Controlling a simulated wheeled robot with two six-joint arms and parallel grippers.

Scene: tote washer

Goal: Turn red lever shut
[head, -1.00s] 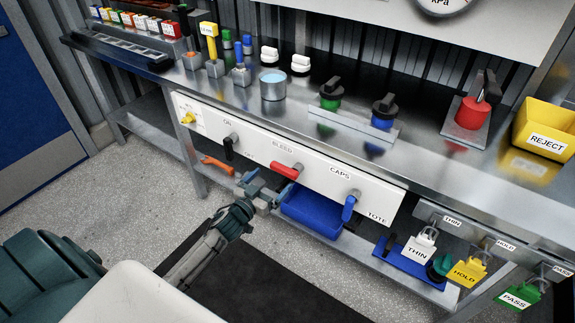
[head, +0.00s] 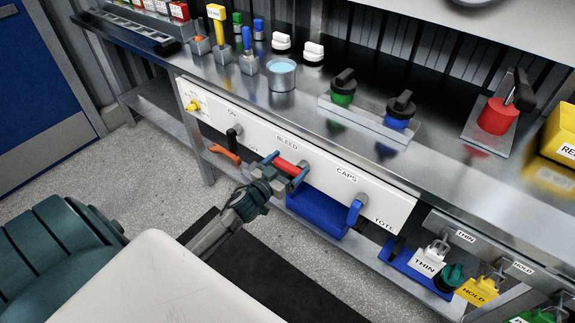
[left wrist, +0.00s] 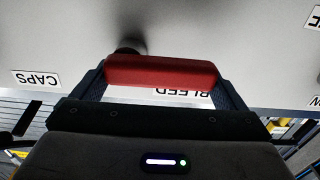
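The red lever (head: 286,168) sits on the white front panel below the BLEED label. Its handle lies nearly level along the panel, slightly tilted. My left gripper (head: 284,171) is at this lever, with one finger near each end of the red handle. In the left wrist view the red handle (left wrist: 160,71) spans the gap between the two spread fingers (left wrist: 160,88). Whether the fingertips press on its ends cannot be told. My right gripper is not in view.
A black lever (head: 233,134) is left of the red one and a blue lever (head: 354,212) right of it. An orange handle (head: 224,153) is below the black lever. A blue tote (head: 315,214) is under the panel. The bench top (head: 300,125) is above.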

